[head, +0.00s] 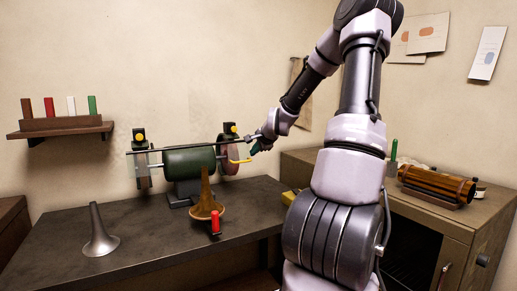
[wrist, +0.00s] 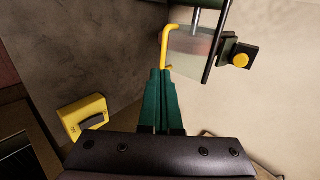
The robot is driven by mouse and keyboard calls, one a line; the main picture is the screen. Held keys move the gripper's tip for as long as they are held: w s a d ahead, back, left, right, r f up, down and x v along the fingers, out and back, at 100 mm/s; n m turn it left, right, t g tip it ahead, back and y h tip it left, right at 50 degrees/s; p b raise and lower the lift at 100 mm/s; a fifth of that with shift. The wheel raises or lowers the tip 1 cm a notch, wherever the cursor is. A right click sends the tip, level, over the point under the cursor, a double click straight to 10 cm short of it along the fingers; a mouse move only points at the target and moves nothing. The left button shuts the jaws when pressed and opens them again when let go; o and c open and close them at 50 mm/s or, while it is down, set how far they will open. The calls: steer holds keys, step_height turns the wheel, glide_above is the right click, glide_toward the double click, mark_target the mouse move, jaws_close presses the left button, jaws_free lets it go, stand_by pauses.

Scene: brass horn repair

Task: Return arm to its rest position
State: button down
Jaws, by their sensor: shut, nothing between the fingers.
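My gripper (head: 255,147) is at the end of my raised arm, right of the bench grinder's right wheel in the head view. In the wrist view its green fingers (wrist: 160,74) are together, with nothing between them. A bent yellow bar (wrist: 166,48) shows just beyond the fingertips; whether it touches them I cannot tell. The same yellow bar (head: 240,161) shows by the right wheel in the head view. The green grinder (head: 188,161) stands on the dark bench (head: 150,243).
A yellow switch box (wrist: 85,117) is left of my fingers. A wooden cabinet (head: 440,231) holds a brown roll. A wall shelf (head: 61,130) is at left.

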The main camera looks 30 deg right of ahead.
steer(key=s+a+r+n+g, duration=0.1)
steer(key=s+a+r+n, duration=0.3)
steer(key=s, duration=0.7)
steer(key=s+a+r+n+g+y, duration=0.1)
steer(key=s+a+r+n, duration=0.4)
steer(key=s+a, duration=0.3)
steer(key=s+a+r+n+g, duration=0.1)
steer(key=s+a+r+n, duration=0.3)
steer(key=s, duration=1.2)
step_height(320, 180, up, 2)
steer(key=shift+a+r+n+y, duration=0.1)
steer(key=shift+a+n+y, duration=0.2)
steer(key=shift+a, duration=0.6)
